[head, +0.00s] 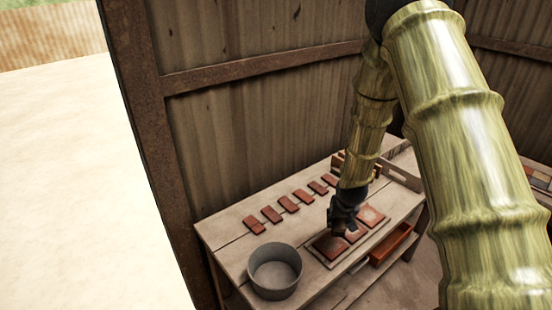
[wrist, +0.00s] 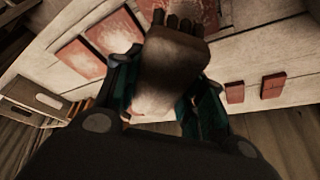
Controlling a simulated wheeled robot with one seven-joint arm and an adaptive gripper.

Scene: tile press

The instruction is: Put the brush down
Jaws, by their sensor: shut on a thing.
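The brush (wrist: 172,75) has a pale handle and a brown, blocky end with dark tufts. My gripper (wrist: 166,84) is shut on it in the wrist view. In the head view my gripper (head: 345,216) hangs over the worktable (head: 232,238), above a flat frame of reddish tiles (head: 327,246). The brush cannot be made out clearly there. From these views I cannot tell whether the brush touches anything below it.
A grey round tub (head: 275,271) stands at the table's front left. Several small red tiles (head: 285,203) lie in a row along the back. A corrugated wall (head: 260,130) rises behind.

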